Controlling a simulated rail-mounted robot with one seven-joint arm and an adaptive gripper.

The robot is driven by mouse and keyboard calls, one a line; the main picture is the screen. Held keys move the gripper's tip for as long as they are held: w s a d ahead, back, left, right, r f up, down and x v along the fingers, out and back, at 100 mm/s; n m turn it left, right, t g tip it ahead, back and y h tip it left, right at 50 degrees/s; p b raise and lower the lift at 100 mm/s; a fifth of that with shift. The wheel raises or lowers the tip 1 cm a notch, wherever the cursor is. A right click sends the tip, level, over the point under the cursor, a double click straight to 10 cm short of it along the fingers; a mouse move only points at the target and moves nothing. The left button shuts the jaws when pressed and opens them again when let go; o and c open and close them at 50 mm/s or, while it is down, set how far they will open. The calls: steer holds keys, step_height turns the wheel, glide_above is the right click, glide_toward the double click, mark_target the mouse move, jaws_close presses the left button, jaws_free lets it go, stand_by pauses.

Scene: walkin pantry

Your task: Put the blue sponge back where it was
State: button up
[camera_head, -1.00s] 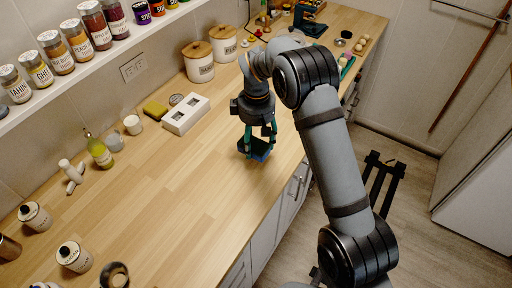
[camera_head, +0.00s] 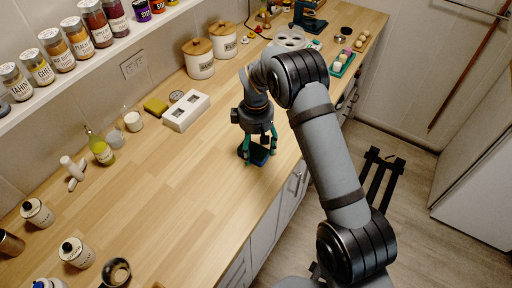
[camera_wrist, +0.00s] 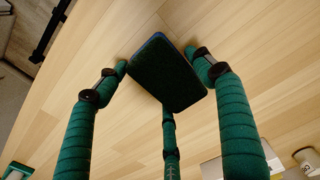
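The blue sponge (camera_head: 259,155) is a dark slab with a blue edge, low at the counter's front edge under my gripper (camera_head: 259,150). In the wrist view the sponge (camera_wrist: 168,72) shows a dark face and a thin blue rim at its top left. The teal fingers of my gripper (camera_wrist: 160,68) stand around it: one tip at its left corner, one along its right side, one at its lower edge. I cannot tell whether they press on it, or whether it rests fully on the wood.
A yellow sponge (camera_head: 155,106) and a white holder with square openings (camera_head: 186,110) stand at the wall behind. Two lidded canisters (camera_head: 199,62) are farther along. A green bottle (camera_head: 101,150) and jars are at the left. The middle of the wooden counter (camera_head: 170,190) is clear.

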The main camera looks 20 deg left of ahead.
mark_target(256, 147)
steer(key=shift+o, duration=0.8)
steer(key=shift+r, duration=0.1)
steer(key=shift+r, duration=0.3)
step_height(256, 147, up, 12)
steer(key=shift+f+b, duration=0.2)
steer(key=shift+b, duration=0.1)
step_height(256, 147, down, 13)
steer(key=shift+r+p, duration=0.1)
steer(key=shift+p, duration=0.2)
steer(key=shift+r+b, duration=0.4)
steer(key=shift+r, duration=1.75)
